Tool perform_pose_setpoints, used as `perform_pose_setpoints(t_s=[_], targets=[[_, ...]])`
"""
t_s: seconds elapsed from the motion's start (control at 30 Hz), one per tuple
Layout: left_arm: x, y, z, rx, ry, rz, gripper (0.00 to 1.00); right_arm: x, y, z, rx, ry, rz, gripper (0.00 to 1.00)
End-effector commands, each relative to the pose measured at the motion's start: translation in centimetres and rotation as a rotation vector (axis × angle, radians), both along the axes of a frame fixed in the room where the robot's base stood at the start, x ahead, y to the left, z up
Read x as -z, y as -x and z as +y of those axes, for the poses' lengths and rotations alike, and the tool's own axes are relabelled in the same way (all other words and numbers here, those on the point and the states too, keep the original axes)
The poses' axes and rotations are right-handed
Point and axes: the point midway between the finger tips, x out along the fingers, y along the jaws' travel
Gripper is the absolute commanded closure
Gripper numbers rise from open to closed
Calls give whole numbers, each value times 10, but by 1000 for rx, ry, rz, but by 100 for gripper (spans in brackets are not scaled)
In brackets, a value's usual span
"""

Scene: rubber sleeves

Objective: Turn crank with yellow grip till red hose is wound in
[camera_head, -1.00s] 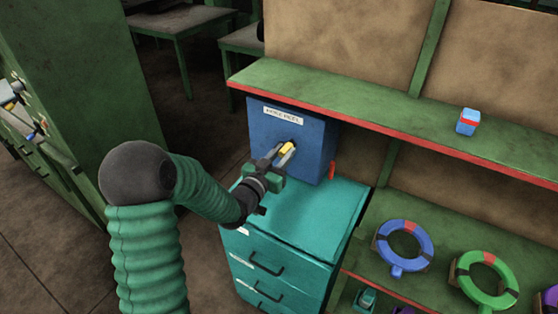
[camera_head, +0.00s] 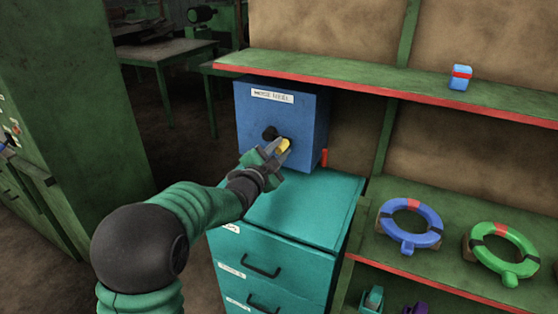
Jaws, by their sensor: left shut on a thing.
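A blue box (camera_head: 302,115) with a white label that seems to read "HOSE REEL" stands on a teal drawer cabinet (camera_head: 325,195). A dark crank hub (camera_head: 269,133) shows on its front face. The crank's yellow grip (camera_head: 284,145) is at the lower right of the hub. My left gripper (camera_head: 281,150) is shut on the yellow grip, its jaws partly covering it. A short red piece (camera_head: 324,157), perhaps the hose end, shows at the box's right side. The rest of any hose is hidden. My right gripper is not in view.
A green shelf (camera_head: 390,80) with a red edge runs behind and right of the box, with a small blue and red object (camera_head: 460,77) on it. A blue ring (camera_head: 385,222) and a green ring (camera_head: 518,262) lie on the lower shelf. A green cabinet (camera_head: 75,110) stands at left.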

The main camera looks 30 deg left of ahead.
Motion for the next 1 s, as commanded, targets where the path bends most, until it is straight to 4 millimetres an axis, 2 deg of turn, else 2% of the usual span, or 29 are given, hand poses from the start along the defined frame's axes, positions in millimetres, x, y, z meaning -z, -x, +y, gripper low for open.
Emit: perform_pose_setpoints(t_s=[0.03,0.1,0.4,0.6,1.0], targets=[[12,0,0,1,-38,2,100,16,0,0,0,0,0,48],[15,0,0,1,-93,5,100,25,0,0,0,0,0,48],[22,0,3,2,-269,13,100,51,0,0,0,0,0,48],[23,0,4,2,-323,16,100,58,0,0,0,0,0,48],[23,0,4,4,-340,17,100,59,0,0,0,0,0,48]])
